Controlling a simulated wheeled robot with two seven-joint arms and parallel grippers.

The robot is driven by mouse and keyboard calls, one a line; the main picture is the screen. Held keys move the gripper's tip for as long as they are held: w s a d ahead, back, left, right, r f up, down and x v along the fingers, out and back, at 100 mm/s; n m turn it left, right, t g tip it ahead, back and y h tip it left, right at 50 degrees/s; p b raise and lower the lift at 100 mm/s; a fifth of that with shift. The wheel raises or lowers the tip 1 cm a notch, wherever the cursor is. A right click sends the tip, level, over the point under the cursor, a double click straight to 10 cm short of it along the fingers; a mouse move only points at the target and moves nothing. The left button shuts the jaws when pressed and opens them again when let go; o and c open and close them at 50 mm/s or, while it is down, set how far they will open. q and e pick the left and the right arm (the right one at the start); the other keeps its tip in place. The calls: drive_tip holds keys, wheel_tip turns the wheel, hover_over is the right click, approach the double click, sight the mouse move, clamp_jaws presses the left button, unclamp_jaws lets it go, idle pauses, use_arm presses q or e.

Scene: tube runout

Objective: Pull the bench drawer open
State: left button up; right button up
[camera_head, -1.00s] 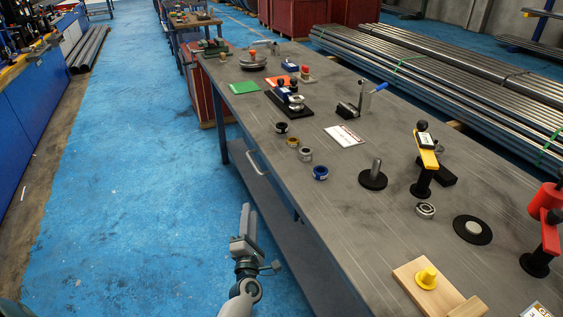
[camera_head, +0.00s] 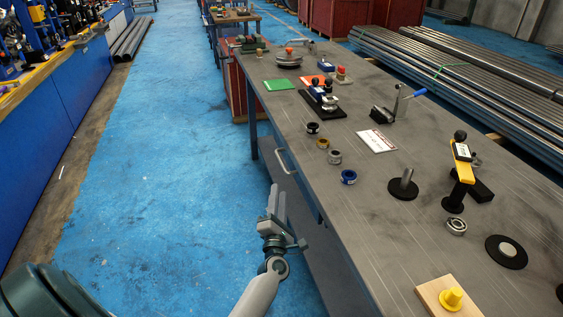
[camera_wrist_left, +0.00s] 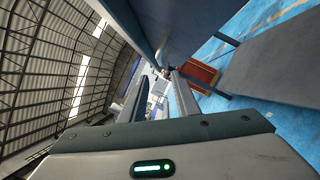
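The bench drawer (camera_head: 309,198) is set under the near long edge of the grey workbench (camera_head: 400,225), and its front looks closed. Its pale bar handle (camera_head: 284,161) stands out from the front. My left gripper (camera_head: 273,188) is just short of the handle in the head view, over the blue floor beside the bench, and does not visibly touch it. My right gripper is not in view.
The bench top holds several small rings, a green card (camera_head: 278,85), a yellow-topped clamp (camera_head: 463,165) and a wooden block with a yellow knob (camera_head: 452,298). A lower shelf runs under the bench. The blue floor (camera_head: 165,190) to the left is clear.

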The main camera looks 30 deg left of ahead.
sight(281, 160)
use_arm(q)
drive_tip(key=x, duration=1.5)
drive_tip(key=shift+s, duration=0.1)
clamp_jaws()
